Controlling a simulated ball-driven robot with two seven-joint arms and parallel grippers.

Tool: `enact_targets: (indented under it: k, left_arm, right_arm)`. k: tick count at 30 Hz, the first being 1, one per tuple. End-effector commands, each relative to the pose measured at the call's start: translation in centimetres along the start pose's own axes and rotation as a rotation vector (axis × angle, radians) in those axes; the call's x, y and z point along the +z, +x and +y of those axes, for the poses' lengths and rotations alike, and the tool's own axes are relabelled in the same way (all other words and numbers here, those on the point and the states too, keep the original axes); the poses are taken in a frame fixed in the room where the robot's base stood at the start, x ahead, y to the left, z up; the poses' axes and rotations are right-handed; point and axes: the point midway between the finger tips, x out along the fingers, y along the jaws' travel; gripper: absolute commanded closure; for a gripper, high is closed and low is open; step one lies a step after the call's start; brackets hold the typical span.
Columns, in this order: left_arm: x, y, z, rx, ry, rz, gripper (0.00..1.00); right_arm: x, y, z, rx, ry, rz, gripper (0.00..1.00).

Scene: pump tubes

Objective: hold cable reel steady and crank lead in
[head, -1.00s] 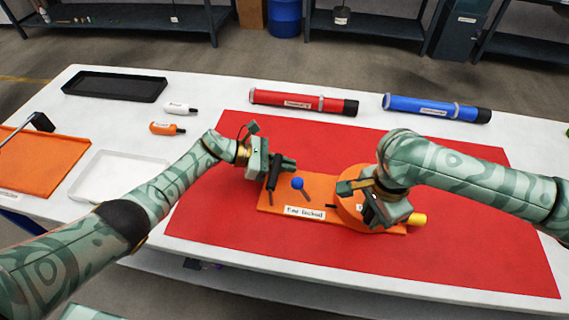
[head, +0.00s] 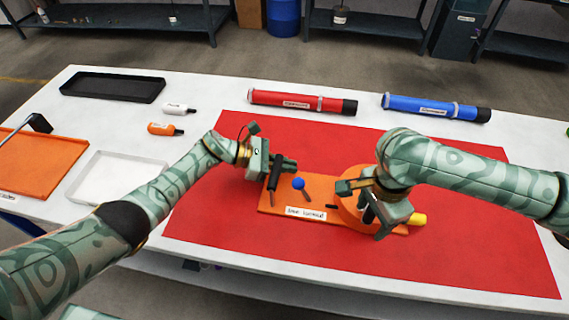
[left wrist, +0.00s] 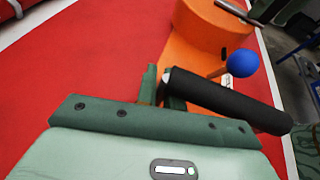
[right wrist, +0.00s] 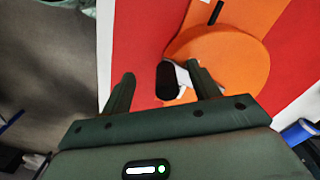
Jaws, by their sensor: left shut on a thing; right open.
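The orange cable reel unit lies on the red mat, with a flat base (head: 282,197), a round drum (head: 352,204) and a yellow end piece (head: 418,219). A black handle (head: 273,174) stands at its left end. My left gripper (head: 284,165) is shut on this handle, which also shows in the left wrist view (left wrist: 225,98). A blue ball knob (head: 298,184) on a short lever sits beside it. My right gripper (head: 376,213) is open over the drum and hides part of it. In the right wrist view, a black crank knob (right wrist: 166,80) shows between its fingers.
A red tube (head: 290,99) and a blue tube (head: 437,109) lie behind the mat. A black tray (head: 113,87), white tray (head: 76,196), orange tray (head: 30,178) and two small bottles are at the left. The red mat (head: 220,232) is clear in front.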

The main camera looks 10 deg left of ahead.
Motion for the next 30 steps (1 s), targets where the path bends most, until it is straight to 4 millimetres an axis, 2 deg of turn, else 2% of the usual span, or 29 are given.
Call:
enact_targets:
  k: [12,16,23,24,27,30]
  left_arm:
    - [-0.1,-0.2,0.1,0.004,0.0,0.003,1.0]
    - [-0.1,-0.2,0.1,0.005,0.0,0.004,1.0]
    - [-0.2,-0.3,0.1,0.006,0.0,0.006,1.0]
    - [-0.2,-0.3,0.1,0.006,0.0,0.006,0.88]
    - [-0.2,-0.3,0.1,0.006,0.0,0.006,0.66]
    - [-0.2,-0.2,0.1,0.005,0.0,0.005,0.66]
  right_arm:
    - [-0.1,-5.5,-0.2,-0.011,-0.001,0.002,0.38]
    - [0.0,-6.4,-0.2,-0.011,-0.002,0.001,0.38]
    - [0.0,-6.5,-0.1,-0.01,-0.002,0.0,0.38]
    - [0.0,-6.5,-0.1,-0.01,-0.002,0.0,0.38]
    - [0.0,-6.5,-0.2,-0.011,-0.001,0.0,0.38]
    - [0.0,-6.5,-0.2,-0.011,-0.001,0.0,0.38]
